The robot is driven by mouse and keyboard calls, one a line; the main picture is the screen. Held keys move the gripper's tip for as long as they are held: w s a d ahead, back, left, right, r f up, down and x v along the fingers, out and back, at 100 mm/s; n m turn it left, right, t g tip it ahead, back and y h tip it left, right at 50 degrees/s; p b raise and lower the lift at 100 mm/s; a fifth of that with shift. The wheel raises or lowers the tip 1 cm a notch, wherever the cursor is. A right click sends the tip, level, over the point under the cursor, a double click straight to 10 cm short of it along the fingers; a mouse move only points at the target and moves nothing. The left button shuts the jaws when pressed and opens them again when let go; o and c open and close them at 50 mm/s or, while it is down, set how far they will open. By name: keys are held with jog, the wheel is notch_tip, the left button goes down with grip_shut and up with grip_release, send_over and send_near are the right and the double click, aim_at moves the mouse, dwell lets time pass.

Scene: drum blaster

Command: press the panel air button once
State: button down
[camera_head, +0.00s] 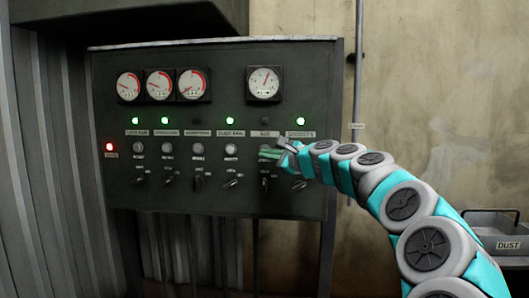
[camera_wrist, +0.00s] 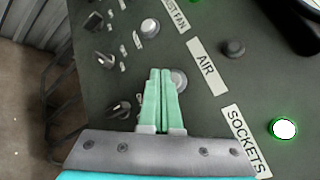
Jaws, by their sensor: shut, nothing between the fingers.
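The dark control panel (camera_head: 222,90) faces me. The white AIR label (camera_wrist: 207,66) sits between a dark, unlit lamp (camera_wrist: 234,48) and a round pale button (camera_wrist: 180,80). In the head view the AIR label (camera_head: 265,134) is small, and my gripper covers the button below it. My gripper (camera_head: 265,153) is shut and empty, its green fingers pointing at the panel. In the wrist view my gripper's fingertips (camera_wrist: 162,72) overlap the left part of the pale button. I cannot tell whether they touch it or whether it is pushed in.
Another pale button (camera_wrist: 150,27) and a black switch (camera_wrist: 120,109) are near the fingers. The SOCKETS label (camera_wrist: 246,141) has a lit green lamp (camera_wrist: 284,129). Several gauges (camera_head: 160,85) and a red lamp (camera_head: 110,147) are on the panel. A DUST tray (camera_head: 505,244) stands at right.

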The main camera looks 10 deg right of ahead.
jog(key=s, duration=0.1)
jog(key=s+a, duration=0.1)
jog(key=s, duration=0.2)
jog(key=shift+s+a, duration=0.3)
jog(key=shift+s, duration=0.1)
dwell(0.5)
jog(key=s+a+f+n+g, duration=0.4)
jog(key=s+a+f+n, duration=0.35)
jog(key=s, duration=0.35)
jog(key=s+a+f+n+g, duration=0.55)
jog(key=s+a+f, duration=0.2)
jog(key=s, duration=0.25)
jog(key=s+d+f+n+g+h, duration=0.2)
jog(key=s+d+f, duration=0.3)
jog(key=s, duration=0.5)
jog(key=s+d+f+n+g+h, duration=0.3)
jog(key=s+d+f, duration=0.1)
jog(key=s+f, duration=0.5)
jog(key=s+d+f+n+g+h, duration=0.2)
jog(key=s+d+f, duration=0.3)
jog(key=s, duration=0.7)
notch_tip(320, 180, down, 2)
jog(key=shift+s+d+f+n+h, duration=0.1)
jog(key=shift+s+d+n+h, duration=0.15)
jog(key=shift+h, duration=0.25)
